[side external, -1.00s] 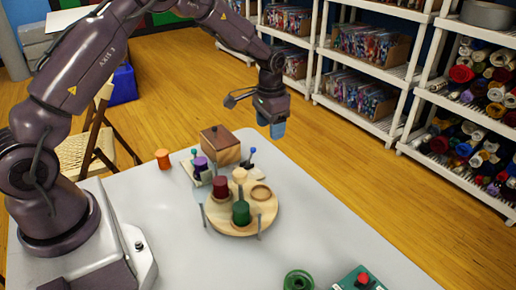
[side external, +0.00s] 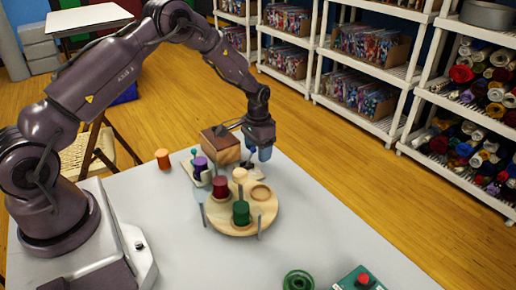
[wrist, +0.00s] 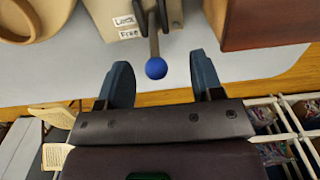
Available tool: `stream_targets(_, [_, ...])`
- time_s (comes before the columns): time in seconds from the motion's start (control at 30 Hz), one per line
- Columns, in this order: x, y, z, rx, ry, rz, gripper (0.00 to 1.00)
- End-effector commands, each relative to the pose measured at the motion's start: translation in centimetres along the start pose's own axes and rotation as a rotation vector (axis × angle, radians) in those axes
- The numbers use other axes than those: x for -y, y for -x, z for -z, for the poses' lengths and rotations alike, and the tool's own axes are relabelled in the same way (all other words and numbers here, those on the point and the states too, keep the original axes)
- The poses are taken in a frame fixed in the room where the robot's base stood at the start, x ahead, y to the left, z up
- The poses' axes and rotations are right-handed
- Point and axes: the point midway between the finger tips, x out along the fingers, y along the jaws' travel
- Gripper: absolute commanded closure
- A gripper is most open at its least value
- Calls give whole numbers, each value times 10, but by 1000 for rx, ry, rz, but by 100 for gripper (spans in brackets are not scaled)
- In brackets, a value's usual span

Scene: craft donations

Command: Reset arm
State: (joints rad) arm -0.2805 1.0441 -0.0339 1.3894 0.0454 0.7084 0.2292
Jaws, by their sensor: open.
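A lever with a blue ball knob (wrist: 156,68) shows in the wrist view, on a pale base (wrist: 112,22) with two small labels, the lower reading "Free" and the upper apparently "Lock". My gripper (wrist: 163,82) is open, with its two dark blue fingers apart and the knob near the gap between their tips. Nothing is held. In the side external view, my gripper (side external: 262,153) hangs low at the far edge of the table, just right of the blue knob (side external: 252,150). Whether a finger touches the knob, I cannot tell.
A wooden box (side external: 219,145) stands close behind the lever. A round wooden stand (side external: 232,228) with red, green and cream pieces is in front. A purple piece (side external: 201,164) and an orange cylinder (side external: 163,157) are left.

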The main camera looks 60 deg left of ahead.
Motion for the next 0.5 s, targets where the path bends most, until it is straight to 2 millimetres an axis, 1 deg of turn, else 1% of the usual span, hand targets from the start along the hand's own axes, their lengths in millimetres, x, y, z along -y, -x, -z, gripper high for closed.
stream_targets(0.17, [-1,3,0,-3,0,1,40])
stream_targets(0.27, [-4,20,1,-17,-2,5,40])
stream_targets(0.37, [-12,57,0,-47,-4,14,40])
stream_targets(0.4, [-16,77,-2,-63,-5,19,40])
stream_targets(0.43, [-21,94,-4,-76,-7,22,40])
stream_targets(0.47, [-25,110,-8,-91,-7,26,40])
stream_targets(0.5, [-31,131,-14,-109,-7,30,40])
